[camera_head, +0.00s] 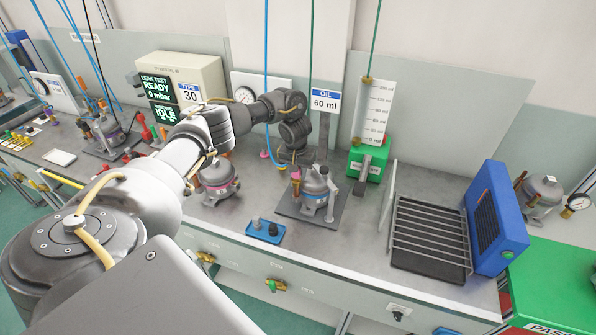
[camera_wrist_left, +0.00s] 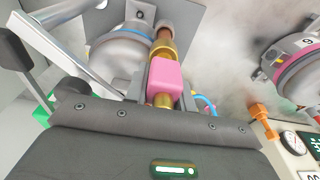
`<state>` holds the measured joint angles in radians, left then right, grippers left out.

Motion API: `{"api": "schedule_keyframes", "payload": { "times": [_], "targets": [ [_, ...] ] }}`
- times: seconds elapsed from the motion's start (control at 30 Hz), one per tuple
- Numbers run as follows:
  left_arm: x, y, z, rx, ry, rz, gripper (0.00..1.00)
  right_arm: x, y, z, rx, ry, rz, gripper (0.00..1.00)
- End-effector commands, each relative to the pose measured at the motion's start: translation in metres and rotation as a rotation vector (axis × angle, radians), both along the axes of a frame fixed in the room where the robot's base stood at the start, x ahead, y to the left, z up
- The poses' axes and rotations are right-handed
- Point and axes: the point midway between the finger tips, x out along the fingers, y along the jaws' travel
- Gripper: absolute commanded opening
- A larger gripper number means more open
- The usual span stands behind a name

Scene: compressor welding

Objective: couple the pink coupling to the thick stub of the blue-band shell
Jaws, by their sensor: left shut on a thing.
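The blue-band shell (camera_head: 315,187) stands upright on a dark square plate in the head view. Its grey dome and blue band also show in the wrist view (camera_wrist_left: 122,52). My left gripper (camera_head: 290,158) is at the shell's upper left side. It is shut on the pink coupling (camera_wrist_left: 166,77), a pink block with brass ends. A copper stub (camera_wrist_left: 164,35) lies in line with the coupling's far end. They look joined in the wrist view, but I cannot tell how far the coupling is seated. In the head view the gripper largely hides the coupling. My right gripper is not in view.
A pink-band shell (camera_head: 217,180) stands to the left. A blue tray (camera_head: 265,230) lies in front. The green oil stand (camera_head: 368,163), a dark rack (camera_head: 430,238) and a blue box (camera_head: 496,220) are at right. Hoses hang from above. Bare bench lies between the shells.

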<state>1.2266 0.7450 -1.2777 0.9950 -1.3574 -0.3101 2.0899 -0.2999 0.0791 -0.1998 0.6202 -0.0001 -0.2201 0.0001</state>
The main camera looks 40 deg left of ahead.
Motion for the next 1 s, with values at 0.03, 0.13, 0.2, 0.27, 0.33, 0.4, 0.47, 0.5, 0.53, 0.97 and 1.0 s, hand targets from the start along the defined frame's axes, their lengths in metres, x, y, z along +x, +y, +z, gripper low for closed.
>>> {"api": "schedule_keyframes", "payload": {
  "times": [0.03,0.13,0.2,0.27,0.33,0.4,0.47,0.5,0.53,0.97,1.0],
  "targets": [
    [0.000,0.000,-0.002,0.000,0.000,0.000,0.00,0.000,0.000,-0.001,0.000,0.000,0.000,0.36],
    [0.000,0.000,-0.005,0.000,0.001,0.001,0.00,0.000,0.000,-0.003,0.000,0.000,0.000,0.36],
    [0.000,0.000,-0.008,0.000,0.001,0.001,0.00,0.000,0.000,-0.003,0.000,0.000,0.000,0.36],
    [0.000,0.000,-0.009,0.000,0.001,0.001,0.00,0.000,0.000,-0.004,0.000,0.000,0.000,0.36],
    [0.000,0.000,-0.011,0.000,0.001,0.000,0.00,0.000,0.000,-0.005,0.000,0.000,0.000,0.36],
    [0.000,0.000,-0.013,0.000,0.000,0.000,0.00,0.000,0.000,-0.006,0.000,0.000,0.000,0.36],
    [0.000,0.000,-0.014,0.000,0.000,0.000,0.00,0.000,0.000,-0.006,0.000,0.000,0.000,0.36],
    [0.000,0.000,-0.013,0.000,-0.001,0.000,0.00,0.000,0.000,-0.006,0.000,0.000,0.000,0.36],
    [0.000,0.000,-0.013,-0.001,-0.001,0.000,0.00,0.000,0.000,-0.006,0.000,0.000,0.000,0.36],
    [0.001,0.000,-0.013,-0.001,-0.003,0.001,0.00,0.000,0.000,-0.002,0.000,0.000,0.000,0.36],
    [0.001,0.000,-0.013,-0.001,-0.003,0.001,0.00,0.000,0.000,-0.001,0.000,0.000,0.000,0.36]
  ]
}}
